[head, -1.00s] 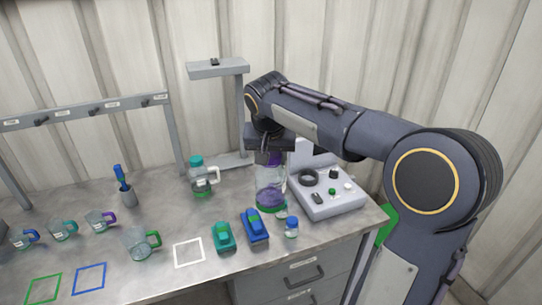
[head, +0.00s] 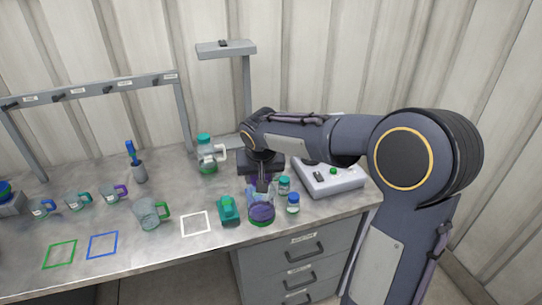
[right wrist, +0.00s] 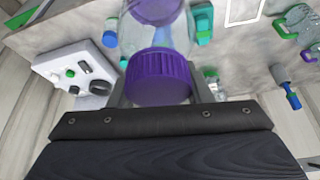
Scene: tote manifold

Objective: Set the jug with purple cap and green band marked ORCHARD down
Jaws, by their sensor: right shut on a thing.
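The jug with purple cap and green band (head: 262,212) is a clear vessel with purple contents and green near its base. My right gripper (head: 262,184) is shut on it near the cap and points down. In the right wrist view the purple cap (right wrist: 160,77) sits between the two fingers (right wrist: 158,95), with the clear body beyond. The jug overlaps the bench's front edge in the head view; I cannot tell whether its base touches the bench. No ORCHARD lettering is legible. My left gripper is not in view.
A green tool (head: 229,209) is close left of the jug; teal-capped (head: 284,185) and blue-capped (head: 293,204) jars are close right. A teal-capped jug (head: 208,158) and a white device (head: 328,180) stand behind. A white square outline (head: 196,223) is empty.

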